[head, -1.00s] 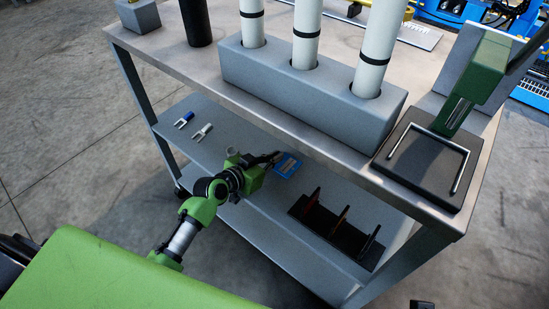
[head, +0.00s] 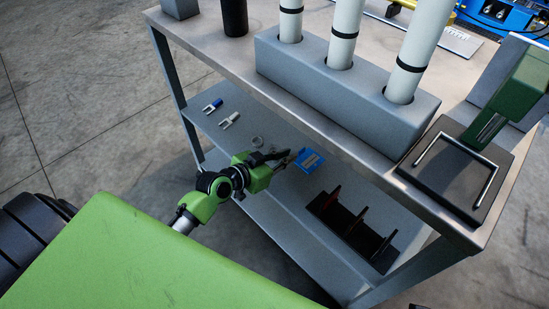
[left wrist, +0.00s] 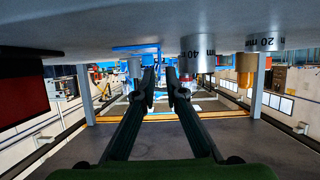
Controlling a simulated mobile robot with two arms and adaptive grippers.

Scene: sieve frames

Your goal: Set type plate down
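The type plate appears to be the small blue piece with a pale label (head: 310,161) on the cart's lower shelf in the head view. It seems to lie on the shelf. My left gripper (head: 286,156) is just left of it, fingers pointing at it, with little or no gap between. In the left wrist view my left gripper's fingers (left wrist: 165,82) stand apart with nothing visible between them. A blue shape shows by the left fingertip there; I cannot tell whether it is the plate. My right gripper is not in view.
A black rack with upright dividers (head: 350,232) stands right of the plate on the lower shelf (head: 290,220). The cart's top (head: 215,52) overhangs the shelf and carries a grey block (head: 340,95) with white tubes.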

